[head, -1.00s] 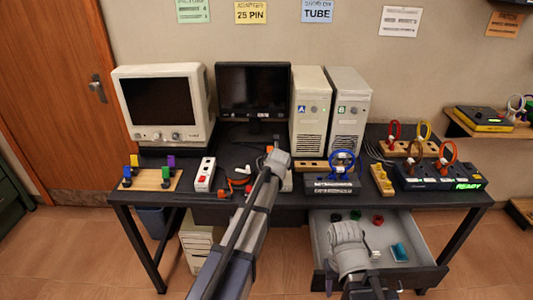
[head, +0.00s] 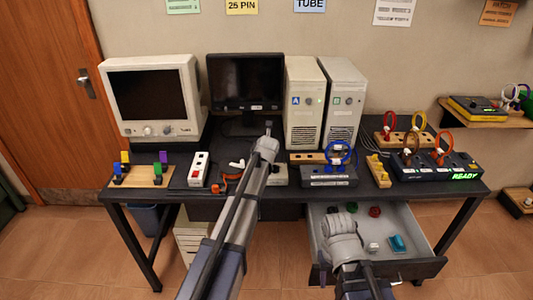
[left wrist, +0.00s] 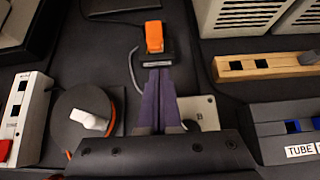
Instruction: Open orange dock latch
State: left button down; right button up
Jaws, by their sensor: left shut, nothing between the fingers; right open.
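Several orange parts show; I cannot tell which is the dock latch. An orange block (left wrist: 154,37) with a black end lies just beyond the fingertips of my left gripper (left wrist: 155,70). These fingers are shut and empty, over the middle of the desk; the gripper also shows in the head view (head: 268,132). A white lever (left wrist: 90,122) sits on a dark round part with an orange edge, left of the fingers. An orange loop (head: 443,150) stands on the black dock (head: 430,175) at the right, far from both grippers. My right gripper (head: 342,228) is open over the drawer.
The open drawer (head: 440,262) holds several small coloured pieces. Two computer towers (head: 305,105) and two monitors (head: 150,95) stand at the desk's back. A white switch box (head: 201,172), a wooden block (head: 380,171) and a blue-ringed box (head: 330,177) limit room.

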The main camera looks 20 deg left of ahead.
pick_arm(q)
jog(key=b+x, duration=0.4)
jog(key=x, duration=0.3)
jog(key=shift+w+f, duration=0.25)
jog(key=shift+r, duration=0.1)
